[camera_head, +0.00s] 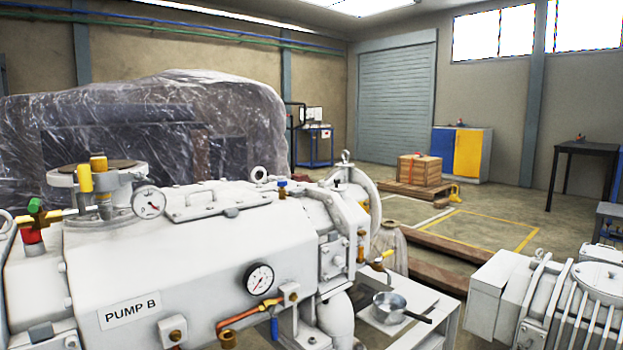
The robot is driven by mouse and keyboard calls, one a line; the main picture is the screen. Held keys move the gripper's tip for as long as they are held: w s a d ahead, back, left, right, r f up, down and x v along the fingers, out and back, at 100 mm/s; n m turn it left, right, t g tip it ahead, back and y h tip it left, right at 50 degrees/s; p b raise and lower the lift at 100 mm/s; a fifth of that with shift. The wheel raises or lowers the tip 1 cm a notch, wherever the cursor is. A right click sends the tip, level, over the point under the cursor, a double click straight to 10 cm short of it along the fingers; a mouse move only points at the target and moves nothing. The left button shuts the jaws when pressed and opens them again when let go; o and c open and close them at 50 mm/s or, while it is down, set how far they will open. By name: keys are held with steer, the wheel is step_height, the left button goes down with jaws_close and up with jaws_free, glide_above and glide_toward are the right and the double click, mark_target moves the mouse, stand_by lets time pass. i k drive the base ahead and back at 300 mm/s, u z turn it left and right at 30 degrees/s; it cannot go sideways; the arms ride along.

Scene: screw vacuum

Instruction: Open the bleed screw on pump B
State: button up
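Pump B (215,262) is a large white machine filling the left foreground, with a "PUMP B" label (130,309) on its near face. A brass screw-like fitting (175,336) sits on a small white block right of and below the label. Another brass fitting (228,340) is at the lower end of a copper pipe (250,312). No fitting shows a readable bleed screw mark, so I cannot tell which one it is. A dial gauge (259,279) is on the near face, and a second gauge (149,203) stands on top. My gripper is not in view.
Another white machine (560,305) is at the lower right. A plastic-wrapped bulk (200,110) stands behind. Open floor (480,228) lies beyond, with a crate (419,170) on a pallet.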

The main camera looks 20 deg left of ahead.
mark_target(282, 184)
steer(key=u, duration=0.2)
steer(key=i, duration=0.65)
steer(key=u, duration=0.5)
